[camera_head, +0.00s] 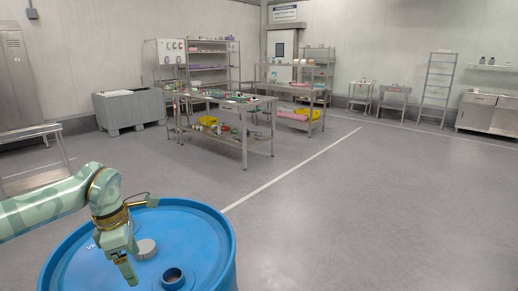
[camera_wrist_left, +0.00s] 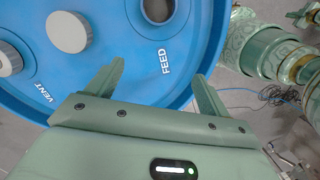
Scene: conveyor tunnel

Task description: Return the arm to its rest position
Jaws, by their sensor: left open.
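My left arm comes in from the left in the head view, and its gripper (camera_head: 128,268) points down over the lid of a blue drum (camera_head: 208,238). In the left wrist view the gripper (camera_wrist_left: 160,82) has its two fingers spread apart with nothing between them. The drum lid (camera_wrist_left: 105,52) lies beyond the fingers, with the words VENT and FEED on it. A grey cap (camera_head: 147,249) sits on the lid, and an open dark port (camera_head: 173,277) is to its right. The left wrist view shows two grey caps, one of them (camera_wrist_left: 69,31) near VENT, and the open port (camera_wrist_left: 157,10) near FEED.
A metal table (camera_head: 245,108) with loose items stands behind the drum. A grey bin (camera_head: 130,110) is left of it, and a steel bench (camera_head: 35,140) is at the left edge. The floor right of the drum is clear. Blue cable (camera_wrist_left: 275,95) lies on the floor.

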